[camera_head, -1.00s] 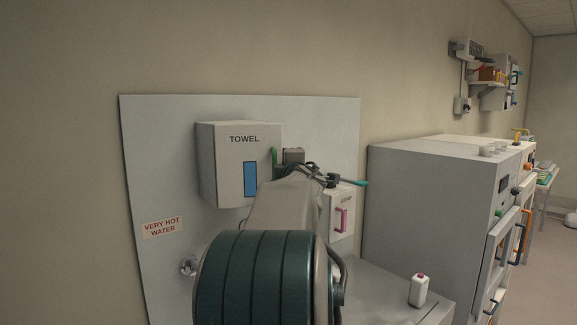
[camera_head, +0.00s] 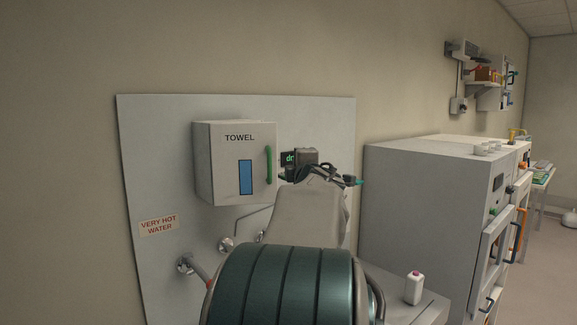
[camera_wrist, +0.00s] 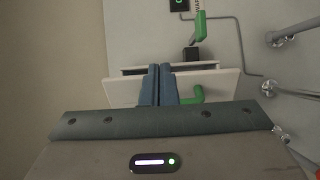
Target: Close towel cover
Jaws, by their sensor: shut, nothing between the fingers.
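The towel cover (camera_head: 222,165) is the white front of the wall-mounted TOWEL box (camera_head: 202,162), with a blue window (camera_head: 245,177) and a green upright handle (camera_head: 268,165) at its right edge. In the head view it looks shut or nearly shut. In the wrist view, a white panel (camera_wrist: 222,84) with a green handle (camera_wrist: 190,96) lies beyond the fingers, with a dark strip behind it; I cannot tell whether it is flush. My gripper (camera_wrist: 159,72) is shut and empty, its fingertips overlapping the panel; contact is unclear. My arm hides the fingers in the head view.
A hot-water sign (camera_head: 158,224), pipes and taps (camera_head: 186,264) are on the backboard below the box. A white bottle (camera_head: 413,288) stands on the counter at right. Grey cabinets (camera_head: 425,215) stand farther right. The wall left of the backboard is clear.

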